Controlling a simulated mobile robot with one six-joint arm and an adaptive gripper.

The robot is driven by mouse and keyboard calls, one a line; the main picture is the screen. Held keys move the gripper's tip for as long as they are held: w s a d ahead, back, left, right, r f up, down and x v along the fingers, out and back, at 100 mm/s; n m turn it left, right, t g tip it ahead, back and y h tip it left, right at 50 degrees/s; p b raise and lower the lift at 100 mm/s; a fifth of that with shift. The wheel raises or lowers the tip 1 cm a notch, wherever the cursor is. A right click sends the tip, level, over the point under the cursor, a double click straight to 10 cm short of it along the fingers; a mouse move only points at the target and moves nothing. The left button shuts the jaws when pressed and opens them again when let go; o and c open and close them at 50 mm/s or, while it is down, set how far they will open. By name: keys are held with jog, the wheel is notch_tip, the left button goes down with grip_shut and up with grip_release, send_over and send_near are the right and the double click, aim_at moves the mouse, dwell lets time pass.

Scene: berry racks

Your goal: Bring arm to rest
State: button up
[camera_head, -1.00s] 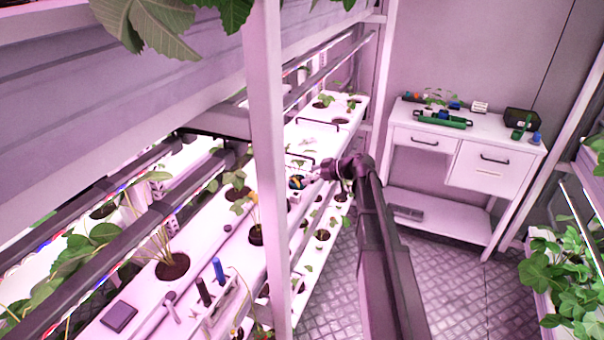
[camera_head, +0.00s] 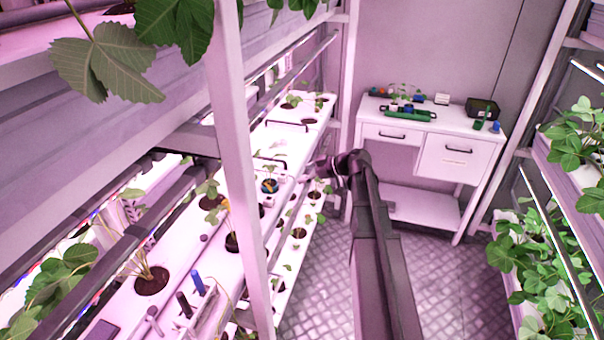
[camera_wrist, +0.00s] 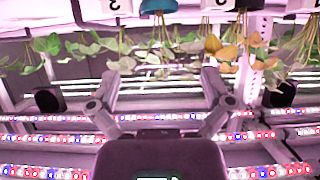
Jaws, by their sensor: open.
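My gripper (camera_head: 315,168) is at the end of my dark arm, beside the white planting rack on the left. In the wrist view its two fingers (camera_wrist: 163,97) are spread wide with nothing between them.
The white rack shelf (camera_head: 190,262) holds several seedlings behind a pale upright post (camera_head: 238,150). A white desk (camera_head: 440,125) with tools and a black box (camera_head: 482,107) stands at the back. Leafy plants (camera_head: 545,265) line the right. The metal floor (camera_head: 310,305) between is clear.

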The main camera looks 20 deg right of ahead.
dwell(0.3)
jog(key=s+a+f+m+g+h, duration=0.2)
jog(key=s+a+f+m+h, duration=0.1)
jog(key=s, duration=0.4)
jog(key=s+a+f+m+g+h, duration=0.3)
jog(key=s+a+f+m+h, duration=0.1)
jog(key=s, duration=0.3)
jog(key=s+a+f+m+g+h, duration=0.2)
jog(key=s+a+f+m+h, duration=0.1)
jog(key=s, duration=0.4)
jog(key=shift+s+a+f+m+g, duration=0.3)
jog(key=shift+s+a+m, duration=0.1)
jog(key=shift+a, duration=0.35)
jog(key=shift+w, duration=0.1)
dwell(0.5)
